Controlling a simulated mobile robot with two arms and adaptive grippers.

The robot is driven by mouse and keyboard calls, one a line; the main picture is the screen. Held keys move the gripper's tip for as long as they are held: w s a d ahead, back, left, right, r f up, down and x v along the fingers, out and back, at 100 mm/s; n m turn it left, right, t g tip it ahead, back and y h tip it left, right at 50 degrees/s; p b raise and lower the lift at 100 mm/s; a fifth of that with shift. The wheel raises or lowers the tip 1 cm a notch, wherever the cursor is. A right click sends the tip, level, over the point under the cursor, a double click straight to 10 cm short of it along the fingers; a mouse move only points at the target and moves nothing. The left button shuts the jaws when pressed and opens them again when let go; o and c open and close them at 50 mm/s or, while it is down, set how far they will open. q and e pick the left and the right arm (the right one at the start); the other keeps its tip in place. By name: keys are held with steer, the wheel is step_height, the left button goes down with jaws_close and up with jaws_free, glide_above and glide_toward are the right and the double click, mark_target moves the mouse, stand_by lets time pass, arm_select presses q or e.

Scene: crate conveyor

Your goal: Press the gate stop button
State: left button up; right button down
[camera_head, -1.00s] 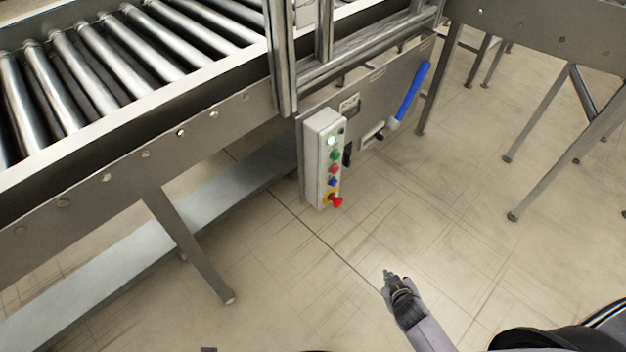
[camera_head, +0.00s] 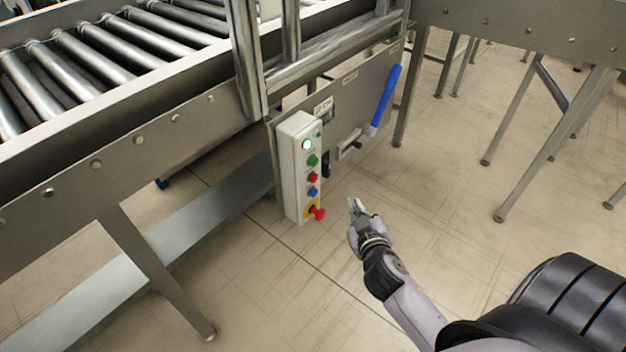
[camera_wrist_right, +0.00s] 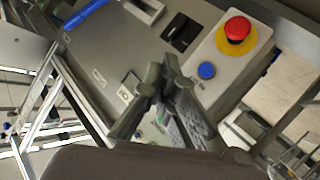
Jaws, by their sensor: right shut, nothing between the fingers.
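A pale control box (camera_head: 290,180) hangs on the side panel under the conveyor. Its face carries a white lit button (camera_head: 307,145), a green button (camera_head: 312,160), a red button (camera_head: 313,177), a blue button (camera_head: 313,192) and a red mushroom button (camera_head: 318,213) on a yellow base. Their labels are too small to read. My right gripper (camera_head: 356,204) is shut and empty, to the right of the box and apart from it. In the right wrist view, the fingers (camera_wrist_right: 160,75) cover part of the box face; the blue button (camera_wrist_right: 207,70) and red mushroom button (camera_wrist_right: 237,30) show beside them. My left gripper is out of view.
A blue-handled lever (camera_head: 388,97) sits on the panel (camera_head: 345,110) right of the box. The roller conveyor (camera_head: 110,60) runs above at the left, with a leg (camera_head: 160,280) below. Metal legs (camera_head: 535,150) stand at the right. The floor around my gripper is clear.

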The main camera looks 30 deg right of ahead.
mark_target(315, 178)
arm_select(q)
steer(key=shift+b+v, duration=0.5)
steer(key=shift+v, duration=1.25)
arm_select(e)
steer(key=w+a, duration=0.3)
steer(key=w, duration=0.5)
steer(key=shift+a, duration=0.2)
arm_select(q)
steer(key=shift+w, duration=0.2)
arm_select(e)
steer(key=shift+w, duration=0.15)
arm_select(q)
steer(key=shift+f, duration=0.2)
arm_select(e)
steer(key=shift+w+a, duration=0.15)
steer(key=shift+w, duration=0.15)
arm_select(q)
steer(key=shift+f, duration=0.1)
